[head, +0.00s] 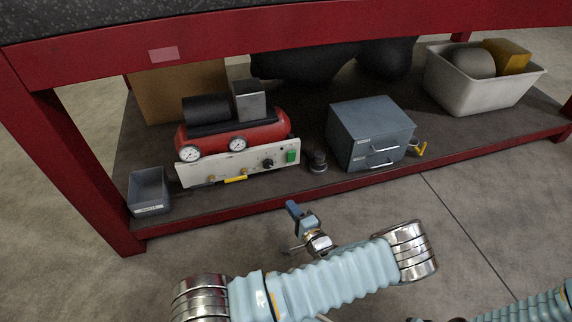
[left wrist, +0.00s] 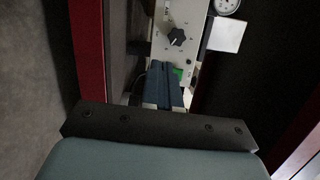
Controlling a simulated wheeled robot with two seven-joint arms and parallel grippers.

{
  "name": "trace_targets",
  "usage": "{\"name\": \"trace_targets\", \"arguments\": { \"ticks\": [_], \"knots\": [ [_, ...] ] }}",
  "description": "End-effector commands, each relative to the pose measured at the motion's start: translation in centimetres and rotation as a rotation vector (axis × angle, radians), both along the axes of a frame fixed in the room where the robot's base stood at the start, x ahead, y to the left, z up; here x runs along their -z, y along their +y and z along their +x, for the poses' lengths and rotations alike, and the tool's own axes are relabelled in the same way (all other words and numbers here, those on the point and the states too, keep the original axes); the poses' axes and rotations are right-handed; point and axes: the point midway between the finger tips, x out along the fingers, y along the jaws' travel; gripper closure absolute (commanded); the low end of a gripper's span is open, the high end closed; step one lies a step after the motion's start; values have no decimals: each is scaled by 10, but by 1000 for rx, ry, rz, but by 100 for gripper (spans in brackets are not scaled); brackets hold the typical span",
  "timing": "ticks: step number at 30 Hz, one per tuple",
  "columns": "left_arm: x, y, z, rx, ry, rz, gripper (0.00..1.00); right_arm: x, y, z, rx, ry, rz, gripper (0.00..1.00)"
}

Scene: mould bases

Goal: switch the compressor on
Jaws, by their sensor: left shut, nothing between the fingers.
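The compressor (head: 270,127) has a red tank, two round gauges and a black motor, and it sits on the lower shelf. Its pale front panel (head: 215,175) carries a black knob (head: 268,163), a green switch (head: 292,156) and a yellow lever (head: 236,179). My left gripper (head: 292,207) is shut and empty in front of the shelf edge, apart from the panel in the head view. In the left wrist view, the blue fingers (left wrist: 166,84) point at the panel and partly cover the green switch (left wrist: 178,73); the knob (left wrist: 177,37) is above them. My right gripper is not in view.
A grey bin (head: 149,190) stands left of the compressor. A dark round object (head: 318,162) and a blue-grey drawer cabinet (head: 372,130) stand to its right. A white tub (head: 480,92) is further right. The red table rail (head: 300,33) overhangs the shelf.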

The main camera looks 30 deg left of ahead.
Motion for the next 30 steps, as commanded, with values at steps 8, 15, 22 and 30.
{"name": "trace_targets", "arguments": {
  "ticks": [8, 15, 22, 30],
  "knots": [
    [-33, -30, 47, 237, -163, 125, 100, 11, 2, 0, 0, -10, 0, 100],
    [-34, -30, 47, 236, -163, 125, 100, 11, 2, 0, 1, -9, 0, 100],
    [-35, -19, 55, 233, -162, 124, 100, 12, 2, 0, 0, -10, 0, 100],
    [-42, 22, 89, 231, -162, 125, 100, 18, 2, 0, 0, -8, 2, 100]
  ]
}}
